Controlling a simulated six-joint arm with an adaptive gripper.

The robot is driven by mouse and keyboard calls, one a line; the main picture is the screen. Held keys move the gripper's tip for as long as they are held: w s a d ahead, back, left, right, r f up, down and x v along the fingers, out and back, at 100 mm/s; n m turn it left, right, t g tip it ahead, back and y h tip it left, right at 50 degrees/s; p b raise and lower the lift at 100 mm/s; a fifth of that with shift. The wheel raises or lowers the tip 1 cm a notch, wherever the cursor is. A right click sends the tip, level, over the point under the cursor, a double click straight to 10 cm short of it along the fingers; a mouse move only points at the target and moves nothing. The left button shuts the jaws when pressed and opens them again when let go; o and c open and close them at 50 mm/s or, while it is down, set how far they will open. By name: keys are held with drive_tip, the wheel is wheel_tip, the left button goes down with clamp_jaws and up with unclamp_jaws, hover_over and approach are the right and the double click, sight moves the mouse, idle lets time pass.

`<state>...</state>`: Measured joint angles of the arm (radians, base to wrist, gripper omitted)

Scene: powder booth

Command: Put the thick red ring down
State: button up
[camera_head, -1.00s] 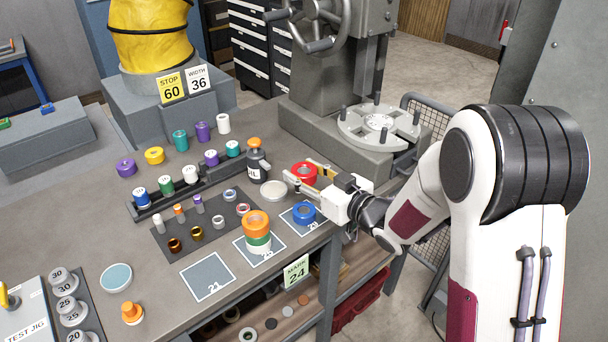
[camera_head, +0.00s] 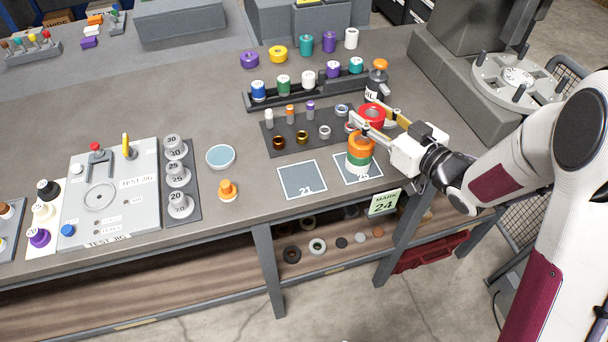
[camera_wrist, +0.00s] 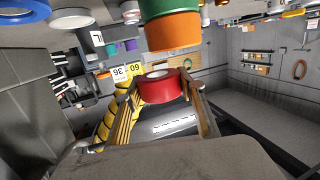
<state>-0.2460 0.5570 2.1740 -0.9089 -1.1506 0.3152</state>
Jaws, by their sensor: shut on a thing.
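The thick red ring (camera_head: 371,115) is held between the two fingers of my gripper (camera_head: 372,116), above the bench and just behind and slightly right of the orange-topped ring stack (camera_head: 360,146). In the wrist view the red ring (camera_wrist: 161,88) sits between both fingers, and the stack's orange ring (camera_wrist: 174,33) is close by with a gap in the picture. The stack stands on a marked square (camera_head: 343,178). An empty marked square (camera_head: 302,180), labelled 21, is to its left. The blue ring on the rightmost square is hidden by my gripper.
A dark mat (camera_head: 268,147) with small parts lies left of my gripper. A rack of rings (camera_head: 260,103) is farther back. A test jig (camera_head: 110,195) and a blue disc (camera_head: 220,156) are left.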

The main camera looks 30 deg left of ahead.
drive_tip(key=s+a+f+n+g+y, duration=0.1)
drive_tip(key=s+a+n+g, duration=0.3)
drive_tip(key=s+a, duration=0.6)
drive_tip(key=s+g+y, duration=0.1)
drive_tip(key=s+g, duration=0.1)
drive_tip(key=s, duration=0.1)
drive_tip(key=shift+f+n, duration=0.25)
drive_tip(key=shift+n, duration=0.05)
drive_tip(key=shift+a, duration=0.1)
hover_over(302, 179)
drive_tip(key=shift+a+f, duration=0.1)
drive_tip(key=shift+f, duration=2.85)
drive_tip(key=shift+f, duration=0.1)
drive_tip(key=shift+f, duration=2)
drive_tip(key=shift+f, duration=0.1)
drive_tip(key=o, duration=1.3)
